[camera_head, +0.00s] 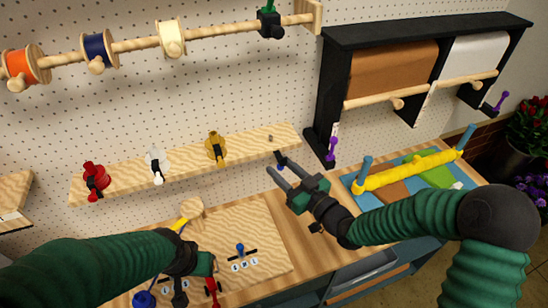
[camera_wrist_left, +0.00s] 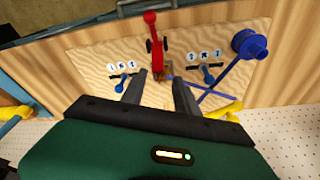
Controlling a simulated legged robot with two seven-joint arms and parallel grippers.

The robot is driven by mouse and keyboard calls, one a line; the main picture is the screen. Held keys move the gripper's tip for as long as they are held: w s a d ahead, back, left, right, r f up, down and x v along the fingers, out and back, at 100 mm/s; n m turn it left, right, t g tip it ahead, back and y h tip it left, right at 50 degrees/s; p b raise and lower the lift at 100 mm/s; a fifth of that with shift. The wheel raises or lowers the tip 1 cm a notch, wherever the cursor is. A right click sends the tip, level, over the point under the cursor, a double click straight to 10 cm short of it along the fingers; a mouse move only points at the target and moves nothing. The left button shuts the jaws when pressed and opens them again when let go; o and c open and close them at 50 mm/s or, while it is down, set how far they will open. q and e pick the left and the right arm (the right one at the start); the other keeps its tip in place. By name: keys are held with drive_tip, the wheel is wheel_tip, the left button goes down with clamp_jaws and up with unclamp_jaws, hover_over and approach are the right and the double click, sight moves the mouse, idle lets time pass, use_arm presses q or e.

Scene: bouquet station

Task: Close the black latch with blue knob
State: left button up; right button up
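Two small black bars with blue knobs are fixed to the pale wooden board. One (camera_head: 240,250) is right of my left gripper in the head view. Both show in the left wrist view, at left (camera_wrist_left: 122,79) and right (camera_wrist_left: 208,75). A small dark, blue-tinted piece (camera_head: 281,158) is by my right fingertips; I cannot tell which of these is the latch, nor its state. My right gripper (camera_head: 278,168) is open and empty, above the worktop. My left gripper (camera_wrist_left: 158,90) is open over the board, with a red lever (camera_wrist_left: 154,42) beyond its fingers.
A wooden shelf (camera_head: 255,140) with red, white and yellow fittings is on the pegboard. The black paper holder (camera_head: 325,100) with purple knobs is at upper right. A yellow bar on blue posts (camera_head: 408,170) stands right.

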drive_tip(key=x, duration=0.3)
drive_tip(key=shift+w+a, duration=0.2)
drive_tip(key=shift+a, duration=0.15)
drive_tip(key=shift+d, duration=0.1)
drive_tip(key=shift+c, duration=1)
drive_tip(key=shift+r, duration=0.1)
clamp_jaws()
